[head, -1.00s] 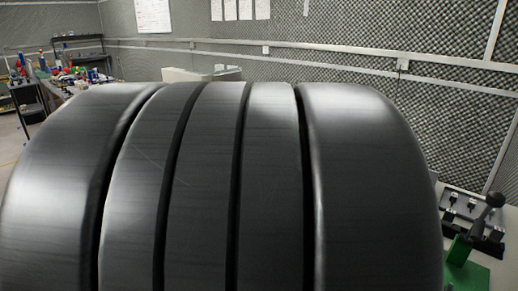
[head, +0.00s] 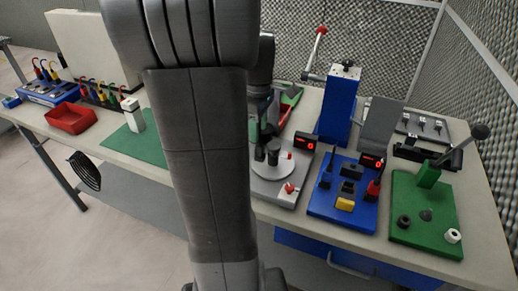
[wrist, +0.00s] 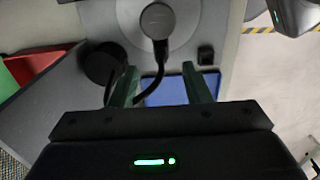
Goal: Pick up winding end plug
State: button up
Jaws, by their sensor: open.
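No part is clearly recognizable as the winding end plug. A dark round-topped piece (wrist: 158,20) sits on a pale grey disc (wrist: 184,42) at the top of the wrist view. In the head view, the disc (head: 268,172) lies on a grey unit with dark upright parts on it. My gripper (wrist: 159,68) is open, its two green fingers apart, just below the dark piece in the wrist view. A black cable curves down from the piece between the fingers. Contact cannot be told. In the head view my arm hides much of the gripper.
A blue fixture (head: 325,203) and a green press base (head: 418,242) stand right of the disc. A tall blue column (head: 339,112) rises behind. A red tray (head: 72,118) and green mat (head: 120,146) lie left. The front floor is clear.

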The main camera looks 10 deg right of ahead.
aim_at(260, 140)
jog(key=f, duration=0.6)
jog(key=shift+s+d+f, duration=0.15)
jog(key=shift+s+f, duration=0.05)
grip_shut()
